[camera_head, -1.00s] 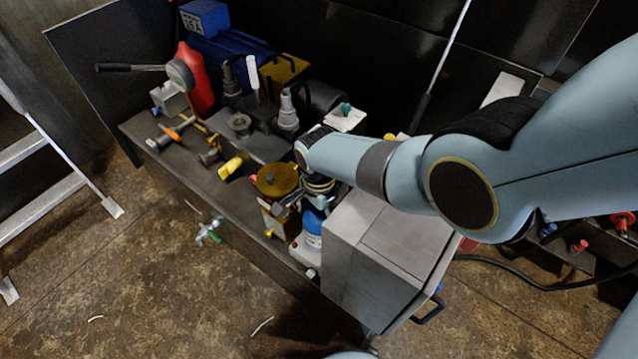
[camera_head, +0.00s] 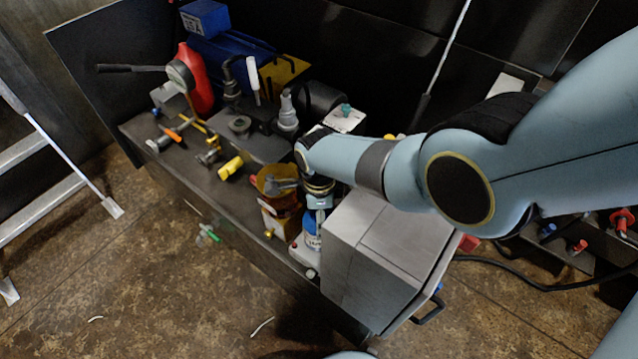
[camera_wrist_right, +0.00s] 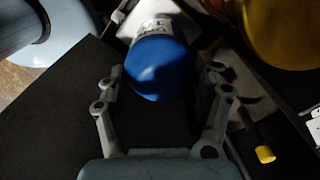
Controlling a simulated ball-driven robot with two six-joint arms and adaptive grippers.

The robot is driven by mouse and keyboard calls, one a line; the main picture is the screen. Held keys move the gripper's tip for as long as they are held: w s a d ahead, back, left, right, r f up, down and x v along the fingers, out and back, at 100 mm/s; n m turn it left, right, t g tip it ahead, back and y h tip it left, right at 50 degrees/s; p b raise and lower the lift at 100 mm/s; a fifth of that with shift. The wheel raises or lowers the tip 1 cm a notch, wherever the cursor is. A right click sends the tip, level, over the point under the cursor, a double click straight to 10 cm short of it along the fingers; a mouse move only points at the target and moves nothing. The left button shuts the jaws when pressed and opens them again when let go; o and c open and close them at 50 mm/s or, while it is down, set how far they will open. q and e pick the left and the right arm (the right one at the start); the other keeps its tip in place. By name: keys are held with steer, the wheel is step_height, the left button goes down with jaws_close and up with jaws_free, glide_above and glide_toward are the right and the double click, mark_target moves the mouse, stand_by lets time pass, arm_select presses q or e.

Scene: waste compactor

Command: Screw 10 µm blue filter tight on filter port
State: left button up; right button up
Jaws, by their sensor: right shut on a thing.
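The blue filter (camera_head: 312,242) has a white printed label and stands low in front of the grey box, over a white base (camera_head: 303,256) at the bench's front edge. In the right wrist view its round blue end (camera_wrist_right: 158,70) faces the camera, with the white label beyond. My right gripper (camera_head: 316,212) reaches down onto it from above. In the wrist view the right gripper's fingers (camera_wrist_right: 162,80) lie on both sides of the blue end, shut on it. The filter port cannot be made out, hidden beneath the filter. My left gripper is out of view.
A grey box (camera_head: 375,255) stands close to the right of the filter. An amber funnel-like container (camera_head: 272,178) is close on the left. A yellow part (camera_head: 230,167), a red bottle (camera_head: 200,85) and grey fittings crowd the bench.

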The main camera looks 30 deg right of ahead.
steer(key=o, duration=1.4)
steer(key=shift+c, duration=0.5)
step_height(320, 180, up, 7)
steer(key=p, duration=0.7)
steer(key=shift+a, duration=0.1)
